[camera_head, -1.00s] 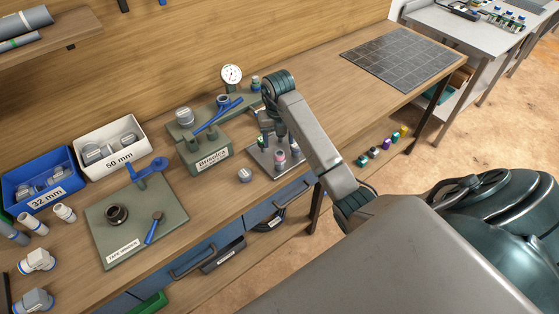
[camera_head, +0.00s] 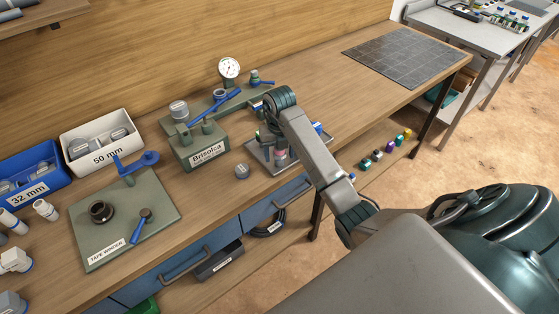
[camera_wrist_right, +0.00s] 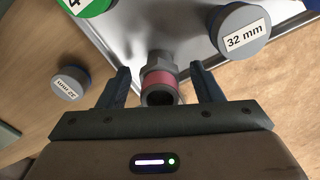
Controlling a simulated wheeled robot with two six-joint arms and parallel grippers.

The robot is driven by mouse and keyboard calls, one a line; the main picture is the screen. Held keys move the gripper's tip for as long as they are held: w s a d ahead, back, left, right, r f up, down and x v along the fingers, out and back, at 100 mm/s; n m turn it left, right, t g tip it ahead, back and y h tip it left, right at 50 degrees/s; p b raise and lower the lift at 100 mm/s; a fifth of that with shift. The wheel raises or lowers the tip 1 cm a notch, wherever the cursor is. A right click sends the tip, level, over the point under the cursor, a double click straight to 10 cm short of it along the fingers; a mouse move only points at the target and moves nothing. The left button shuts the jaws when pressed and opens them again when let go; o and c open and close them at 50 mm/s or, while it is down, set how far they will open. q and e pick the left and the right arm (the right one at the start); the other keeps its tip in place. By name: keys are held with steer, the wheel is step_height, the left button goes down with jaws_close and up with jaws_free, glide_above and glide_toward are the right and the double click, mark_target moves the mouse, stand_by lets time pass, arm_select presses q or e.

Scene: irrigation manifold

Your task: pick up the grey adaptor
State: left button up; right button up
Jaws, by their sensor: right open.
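The grey adaptor (camera_wrist_right: 159,68), a grey hex fitting with a pink-red band and a dark open bore, shows in the right wrist view. The arm hides part of the tray. My left gripper is not in view.
A green-rimmed piece (camera_wrist_right: 85,5) is at the top. The Brisalca block (camera_head: 202,150) stands left of the tray. The bench's right part is clear up to a dark mat (camera_head: 405,57).

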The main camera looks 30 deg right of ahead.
steer(key=shift+f, duration=0.55)
steer(key=shift+r, duration=0.1)
steer(key=c, duration=1.1)
steer(key=shift+o, duration=0.2)
